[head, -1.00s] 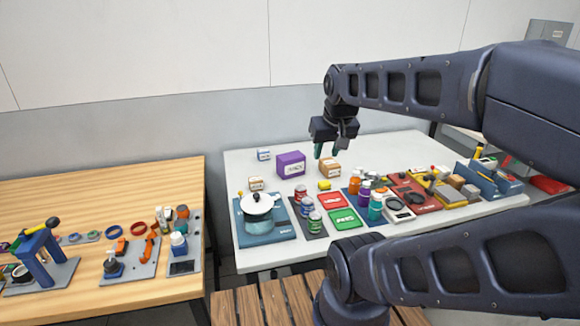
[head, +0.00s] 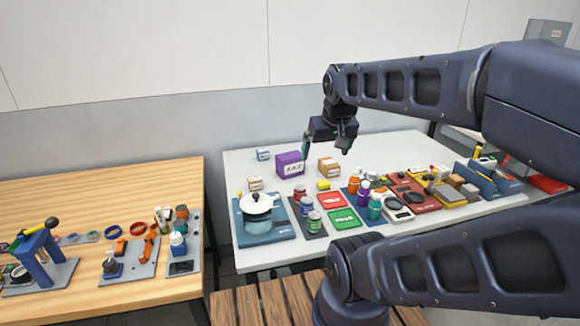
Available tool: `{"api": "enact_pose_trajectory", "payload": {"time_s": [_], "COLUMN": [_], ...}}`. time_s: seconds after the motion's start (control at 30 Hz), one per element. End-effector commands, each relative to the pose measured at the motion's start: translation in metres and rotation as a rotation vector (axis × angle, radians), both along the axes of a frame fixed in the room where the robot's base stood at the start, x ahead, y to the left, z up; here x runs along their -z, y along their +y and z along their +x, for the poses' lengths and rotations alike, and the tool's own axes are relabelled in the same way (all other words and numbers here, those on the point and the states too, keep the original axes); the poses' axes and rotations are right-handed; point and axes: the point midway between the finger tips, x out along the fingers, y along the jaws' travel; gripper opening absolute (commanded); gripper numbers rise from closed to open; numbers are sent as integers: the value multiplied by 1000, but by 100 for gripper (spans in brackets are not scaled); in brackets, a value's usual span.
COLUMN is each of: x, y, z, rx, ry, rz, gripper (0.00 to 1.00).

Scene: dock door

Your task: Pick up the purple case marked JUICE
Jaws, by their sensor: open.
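The purple case (head: 290,165) stands upright toward the back of the white table, with a white label on its front face. The label's print is too small to read surely. My gripper (head: 325,148) is above the table, to the right of the case and slightly higher, with its fingers spread apart and nothing between them. The left finger appears close to the case's upper right edge; I cannot tell the depth gap. A brown box (head: 329,166) stands just right of the case, below the gripper.
Small white-labelled boxes stand at the back (head: 263,154) and front left (head: 255,184) of the case. A wooden table (head: 130,262) with tools is at left.

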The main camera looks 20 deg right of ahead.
Motion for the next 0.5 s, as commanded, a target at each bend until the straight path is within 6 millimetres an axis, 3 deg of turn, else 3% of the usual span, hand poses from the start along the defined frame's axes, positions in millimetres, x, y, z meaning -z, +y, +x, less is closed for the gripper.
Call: {"api": "enact_pose_trajectory", "payload": {"time_s": [0.27,0.5], "x": [0,-1], "y": [0,-7], "z": [2,29], "rx": [-6,-95], "ry": [6,94], "rz": [-6,-102], "gripper": [95,95]}}
